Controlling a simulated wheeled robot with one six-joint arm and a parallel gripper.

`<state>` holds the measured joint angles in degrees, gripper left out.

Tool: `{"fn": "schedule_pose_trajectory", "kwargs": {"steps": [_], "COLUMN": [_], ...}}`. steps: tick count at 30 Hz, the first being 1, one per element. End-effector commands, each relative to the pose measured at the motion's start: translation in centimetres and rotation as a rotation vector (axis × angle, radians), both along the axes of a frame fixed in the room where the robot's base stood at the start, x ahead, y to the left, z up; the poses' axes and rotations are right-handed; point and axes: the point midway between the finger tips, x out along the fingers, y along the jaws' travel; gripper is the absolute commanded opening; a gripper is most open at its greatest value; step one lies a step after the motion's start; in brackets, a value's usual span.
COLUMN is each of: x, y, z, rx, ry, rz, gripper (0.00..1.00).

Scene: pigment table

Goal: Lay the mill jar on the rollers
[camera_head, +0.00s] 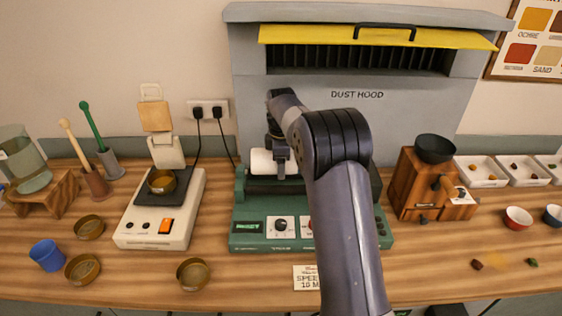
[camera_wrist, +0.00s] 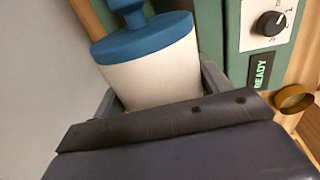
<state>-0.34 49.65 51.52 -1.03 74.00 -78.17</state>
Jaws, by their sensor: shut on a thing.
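The mill jar is a white cylinder (camera_head: 261,162) with a blue lid, lying on its side over the back of the green roller mill (camera_head: 240,213). In the wrist view its white body (camera_wrist: 155,75) and blue lid (camera_wrist: 140,38) are large and near. My gripper (camera_head: 280,158) is shut on the jar, one finger on each side of its body. The dark roller bed (camera_head: 262,186) is just below the jar; I cannot tell whether they touch. My arm hides the jar's right end and part of the mill. The mill's display reads READY (camera_wrist: 262,70).
A grey dust hood (camera_head: 350,95) stands behind the mill. A white scale (camera_head: 160,225) with a brass dish is to the left, and a wooden grinder (camera_head: 408,186) to the right. Brass dishes (camera_head: 193,274) and a speed card (camera_head: 305,278) lie in front.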

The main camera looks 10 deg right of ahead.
Motion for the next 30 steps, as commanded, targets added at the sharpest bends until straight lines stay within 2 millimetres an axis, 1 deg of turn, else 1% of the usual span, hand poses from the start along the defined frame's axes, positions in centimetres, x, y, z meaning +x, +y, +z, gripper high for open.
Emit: {"fn": "schedule_pose_trajectory", "kwargs": {"steps": [18, 30], "x": [0.0, 0.0], "y": [0.0, 0.0], "z": [-1.7, -1.7], "rx": [0.0, 0.001], "ry": [-0.001, -0.002], "rz": [0.0, 0.0], "gripper": [0.35, 0.35]}}
